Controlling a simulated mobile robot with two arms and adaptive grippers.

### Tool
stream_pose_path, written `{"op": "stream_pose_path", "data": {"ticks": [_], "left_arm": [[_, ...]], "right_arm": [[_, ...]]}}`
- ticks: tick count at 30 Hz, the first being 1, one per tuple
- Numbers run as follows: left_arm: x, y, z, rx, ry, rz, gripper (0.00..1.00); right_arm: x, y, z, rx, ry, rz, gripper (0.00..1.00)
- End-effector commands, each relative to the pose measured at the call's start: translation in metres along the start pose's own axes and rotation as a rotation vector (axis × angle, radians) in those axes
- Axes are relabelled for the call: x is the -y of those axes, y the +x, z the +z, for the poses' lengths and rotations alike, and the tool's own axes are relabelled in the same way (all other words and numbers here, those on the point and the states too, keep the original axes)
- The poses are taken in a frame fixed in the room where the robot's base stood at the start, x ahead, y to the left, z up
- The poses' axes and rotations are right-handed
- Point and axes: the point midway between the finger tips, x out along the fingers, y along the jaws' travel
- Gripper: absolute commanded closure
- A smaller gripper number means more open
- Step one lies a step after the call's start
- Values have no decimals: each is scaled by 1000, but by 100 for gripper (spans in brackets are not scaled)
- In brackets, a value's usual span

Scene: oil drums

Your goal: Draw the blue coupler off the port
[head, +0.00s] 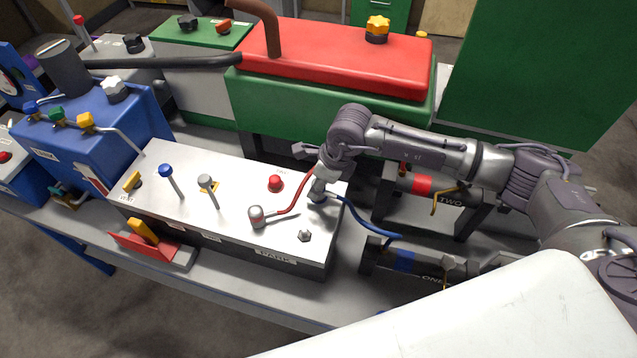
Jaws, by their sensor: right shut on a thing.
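My right gripper (319,186) reaches in from the right and points down at the right end of the white-topped panel box (228,210). It is shut on the blue coupler (317,198), of which only a small dark blue part shows below the fingers. A blue hose (362,222) runs from there over the box's right edge, down towards the cylinder marked ONE. The port under the coupler is hidden, so I cannot tell whether the two touch. My left gripper is not in view.
A silver and red fitting (257,217) with a red hose (296,194), a red knob (275,183) and a small metal fitting (304,236) stand close by on the panel. Two levers (206,186) rise further left. A red-lidded green tank (340,58) stands behind.

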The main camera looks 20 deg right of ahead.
Motion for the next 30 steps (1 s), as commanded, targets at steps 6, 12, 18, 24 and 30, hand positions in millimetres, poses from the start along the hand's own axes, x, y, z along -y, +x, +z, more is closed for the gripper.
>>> {"op": "stream_pose_path", "data": {"ticks": [6, 12, 18, 24, 30], "left_arm": [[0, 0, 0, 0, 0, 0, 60], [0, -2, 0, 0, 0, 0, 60], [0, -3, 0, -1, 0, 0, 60], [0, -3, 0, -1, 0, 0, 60], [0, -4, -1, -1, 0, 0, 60]], "right_arm": [[0, 0, 0, 1, 0, -1, 100], [0, -5, 2, 1, 0, -1, 100], [1, -10, 4, 2, 0, -2, 100], [0, -11, 4, 1, 0, -1, 100], [0, -15, 4, 1, 0, -1, 100]]}}
